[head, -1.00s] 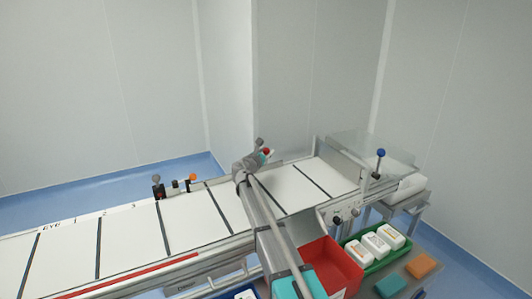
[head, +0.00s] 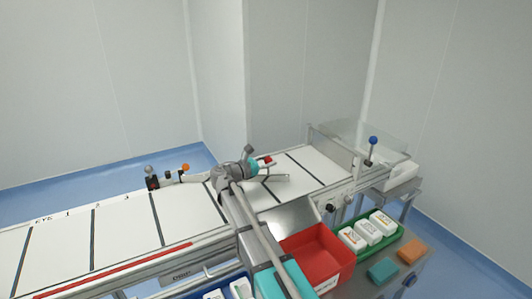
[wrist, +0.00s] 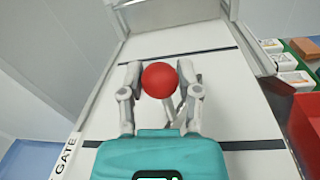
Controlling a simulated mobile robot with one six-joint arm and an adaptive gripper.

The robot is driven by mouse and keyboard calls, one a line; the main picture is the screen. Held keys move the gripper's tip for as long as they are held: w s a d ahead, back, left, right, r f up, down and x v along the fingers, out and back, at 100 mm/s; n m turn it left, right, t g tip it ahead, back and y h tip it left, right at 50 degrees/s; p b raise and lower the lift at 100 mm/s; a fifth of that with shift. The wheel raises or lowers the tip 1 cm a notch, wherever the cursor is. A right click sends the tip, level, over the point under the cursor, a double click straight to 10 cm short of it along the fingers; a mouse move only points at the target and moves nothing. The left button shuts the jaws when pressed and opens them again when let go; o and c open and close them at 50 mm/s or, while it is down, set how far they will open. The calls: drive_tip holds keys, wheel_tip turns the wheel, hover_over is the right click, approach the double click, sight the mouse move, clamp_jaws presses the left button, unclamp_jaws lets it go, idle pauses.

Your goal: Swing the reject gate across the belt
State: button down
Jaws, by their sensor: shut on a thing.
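The reject gate's red ball knob (wrist: 160,80) sits between my gripper's two fingers (wrist: 160,88) in the wrist view, with the fingers closed in on its sides. It also shows as a small red spot in the head view (head: 267,159). My gripper (head: 264,163) is over the white belt (head: 185,210), inward of its far edge. A grey bar (head: 272,179), seemingly the gate's arm, shows just below the gripper over the belt. Most of the gate is hidden behind my wrist and fingers, so its exact angle cannot be told.
A red bin (head: 315,255) and a green tray (head: 395,243) with white packs stand on the near side. An orange-knobbed post (head: 186,168) stands at the far edge.

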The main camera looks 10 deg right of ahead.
drive_tip(key=s+m+g, duration=0.1)
drive_tip(key=s, duration=0.1)
drive_tip(key=s+a+m+g+h, duration=0.1)
drive_tip(key=s, duration=0.2)
drive_tip(key=s+a+g, duration=0.1)
drive_tip(key=s+g, duration=0.1)
drive_tip(key=shift+s+a+m, duration=0.15)
drive_tip(key=shift+a+m, duration=0.1)
drive_tip(key=shift+m, duration=0.15)
drive_tip(key=shift+s+a+f+g, duration=0.1)
drive_tip(key=shift+s+g, duration=0.2)
drive_tip(key=shift+c, duration=1.5)
unclamp_jaws()
drive_tip(key=shift+s, duration=0.15)
drive_tip(key=shift+a, duration=0.1)
drive_tip(key=shift+a, duration=0.75)
drive_tip(key=a, duration=0.3)
drive_tip(key=s+a, duration=0.1)
drive_tip(key=a, duration=0.6)
drive_tip(key=shift+s+a, duration=0.15)
drive_tip(key=shift+s, duration=0.2)
